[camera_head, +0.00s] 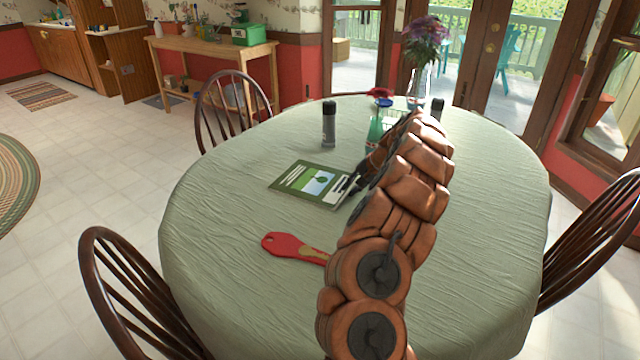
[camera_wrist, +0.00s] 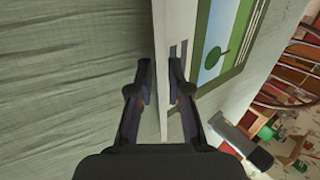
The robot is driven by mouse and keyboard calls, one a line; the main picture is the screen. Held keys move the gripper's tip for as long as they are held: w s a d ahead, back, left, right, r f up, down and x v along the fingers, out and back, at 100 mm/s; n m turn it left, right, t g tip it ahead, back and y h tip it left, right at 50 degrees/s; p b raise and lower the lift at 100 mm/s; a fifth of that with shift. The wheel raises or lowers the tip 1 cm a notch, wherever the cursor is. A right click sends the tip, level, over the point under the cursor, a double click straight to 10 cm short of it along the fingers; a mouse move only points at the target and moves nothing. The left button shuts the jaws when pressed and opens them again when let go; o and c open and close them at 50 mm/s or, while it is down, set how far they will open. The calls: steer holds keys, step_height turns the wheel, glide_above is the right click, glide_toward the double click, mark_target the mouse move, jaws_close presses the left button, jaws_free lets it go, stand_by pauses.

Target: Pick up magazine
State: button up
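The magazine (camera_head: 300,179) is a thin green-bordered booklet with a small picture of a tree on its cover. It is over the left-middle of the table, cover up; I cannot tell whether it is raised off the cloth. My gripper (camera_head: 352,187) is at its right end, mostly hidden by my arm. In the wrist view the magazine (camera_wrist: 229,42) shows edge-on, its pale edge running between the fingertips of my gripper (camera_wrist: 160,78). One finger is on the cover side and one on the underside, both close against it.
The round table has a pale green cloth (camera_head: 225,225). A red-handled brush-like item (camera_head: 288,247) lies nearer the front. A dark grinder (camera_head: 329,125), a green bottle (camera_head: 375,132) and a flower vase (camera_head: 418,85) stand toward the back. Chairs surround the table.

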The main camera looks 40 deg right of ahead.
jaws_close()
steer(key=shift+r, duration=0.1)
stand_by(0.3)
